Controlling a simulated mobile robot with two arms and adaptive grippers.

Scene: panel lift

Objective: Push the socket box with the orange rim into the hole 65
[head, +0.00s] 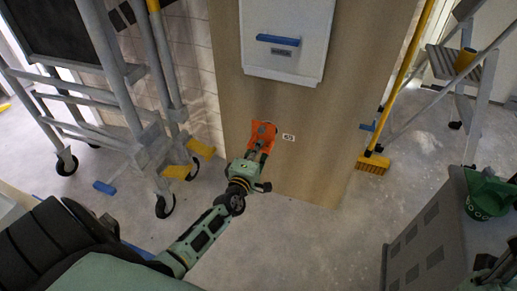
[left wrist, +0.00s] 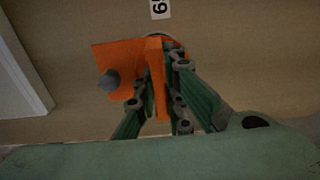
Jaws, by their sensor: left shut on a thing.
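The orange-rimmed socket box (head: 262,131) is at the wooden panel (head: 305,165), left of the small label 65 (head: 288,137). My left gripper (head: 257,150) is shut on an orange part of it. In the left wrist view, the fingers (left wrist: 159,85) close around an upright orange piece in front of a flat orange plate (left wrist: 122,62) with a grey round knob. A pale curved edge shows behind the orange at the panel. The hole is mostly hidden, and I cannot tell how deep the box sits. A dark part at the lower right edge looks like my right gripper (head: 494,268).
A white board with a blue handle (head: 277,40) is on the panel above. A grey wheeled scaffold (head: 150,150) stands left. A yellow broom (head: 373,163) and a stepladder (head: 468,80) stand right. A grey cabinet (head: 430,235) with a green bucket (head: 488,197) is lower right.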

